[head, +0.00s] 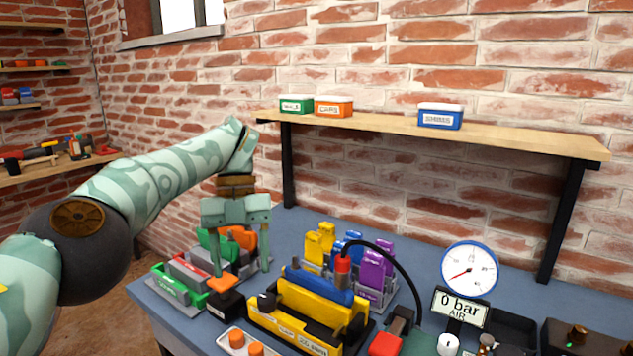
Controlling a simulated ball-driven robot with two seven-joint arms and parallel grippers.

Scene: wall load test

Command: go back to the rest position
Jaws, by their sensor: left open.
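My left gripper (238,262) hangs from my left arm, which comes in from the left. It points down over the left part of the blue workbench (405,213). Its two fingers are apart. Behind and between the fingers I see green and orange pieces (238,238). I cannot tell whether a finger touches anything below it. My right gripper is not in view.
A wooden shelf (520,138) on the brick wall holds green, orange and blue boxes (440,116). A yellow and blue fixture (315,300) with a black hose stands right of the gripper.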

